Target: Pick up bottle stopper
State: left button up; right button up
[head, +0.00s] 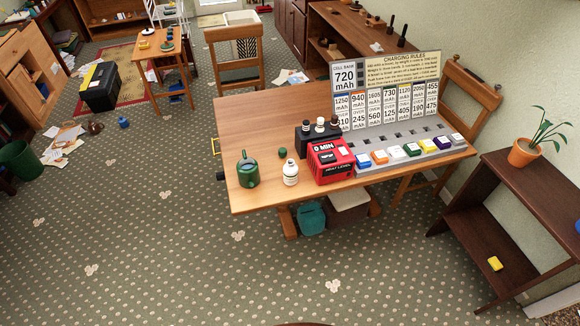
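A small dark green object (282,152) lies on the wooden table near the white bottle; it may be the bottle stopper, but it is too small to tell. The white bottle (291,174) with a pale label stands upright near the table's front edge. A dark green can-like vessel (248,170) stands to its left. Neither of my grippers is in view.
The table (262,196) also holds a red box reading "0 MIN" (331,164), a black holder with bottles (306,142), a grey rack of coloured blocks (408,160) and number signs (345,78). A dark shelf (522,195) stands right. Carpet in front is clear.

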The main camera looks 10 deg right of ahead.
aim_at(282, 151)
jog(key=u, duration=1.05)
jog(key=i, duration=0.9)
jog(key=z, duration=0.45)
jog(key=i, duration=0.6)
jog(key=z, duration=0.65)
